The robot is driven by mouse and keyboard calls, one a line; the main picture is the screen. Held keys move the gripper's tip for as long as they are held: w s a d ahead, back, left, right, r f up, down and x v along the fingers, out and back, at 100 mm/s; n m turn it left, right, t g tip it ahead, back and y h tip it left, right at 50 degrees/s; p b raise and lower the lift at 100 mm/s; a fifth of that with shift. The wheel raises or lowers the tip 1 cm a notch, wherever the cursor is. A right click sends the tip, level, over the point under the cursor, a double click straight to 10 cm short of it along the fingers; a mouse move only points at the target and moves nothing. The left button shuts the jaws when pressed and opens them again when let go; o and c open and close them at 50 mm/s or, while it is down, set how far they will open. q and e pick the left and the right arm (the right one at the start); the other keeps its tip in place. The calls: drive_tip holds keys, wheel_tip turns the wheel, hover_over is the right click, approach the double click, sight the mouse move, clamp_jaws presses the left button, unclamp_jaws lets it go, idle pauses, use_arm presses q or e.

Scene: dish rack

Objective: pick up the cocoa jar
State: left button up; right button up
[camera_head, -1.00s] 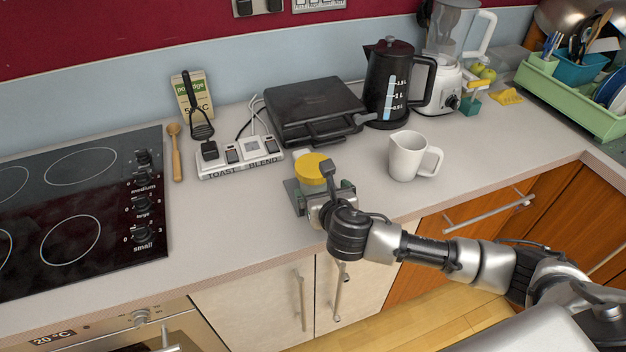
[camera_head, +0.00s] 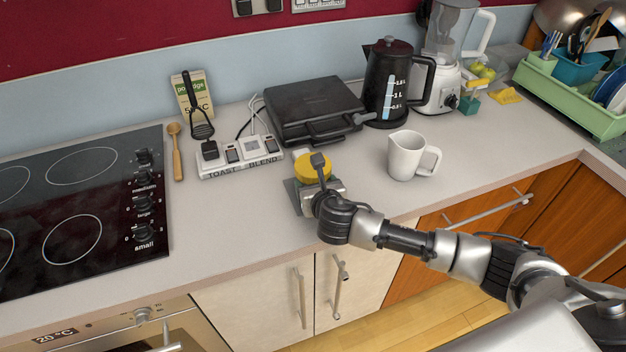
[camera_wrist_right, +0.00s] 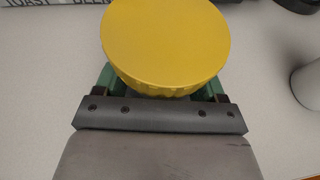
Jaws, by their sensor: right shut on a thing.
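The cocoa jar (camera_head: 312,166) shows its round yellow lid near the counter's front, in front of the black grill. My right gripper (camera_head: 307,184) is at the jar, its arm coming in from the right. In the right wrist view the yellow lid (camera_wrist_right: 165,42) fills the upper middle, with the gripper's green fingers (camera_wrist_right: 161,78) on either side of it. The gripper is shut on the jar. The jar's body is mostly hidden under the lid and behind the gripper. I cannot tell whether its base touches the counter. My left gripper is not in view.
A white jug (camera_head: 405,156) stands to the right of the jar. A power strip (camera_head: 240,157) lies behind it to the left, and the black grill (camera_head: 312,108) behind it. A black kettle (camera_head: 388,85) stands farther back. The counter (camera_head: 225,215) is clear towards the hob (camera_head: 80,215).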

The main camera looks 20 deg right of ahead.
drive_tip(key=c, duration=0.3)
drive_tip(key=shift+r, duration=0.15)
drive_tip(key=shift+r, duration=0.3)
drive_tip(key=r, duration=0.3)
drive_tip(key=shift+d+r, duration=0.25)
drive_tip(key=shift+r, duration=0.1)
drive_tip(key=s+d+r+b, duration=0.1)
drive_tip(key=s+d+r, duration=0.5)
drive_tip(key=d, duration=0.3)
drive_tip(key=shift+s+r, duration=0.25)
drive_tip(key=shift+s, duration=0.1)
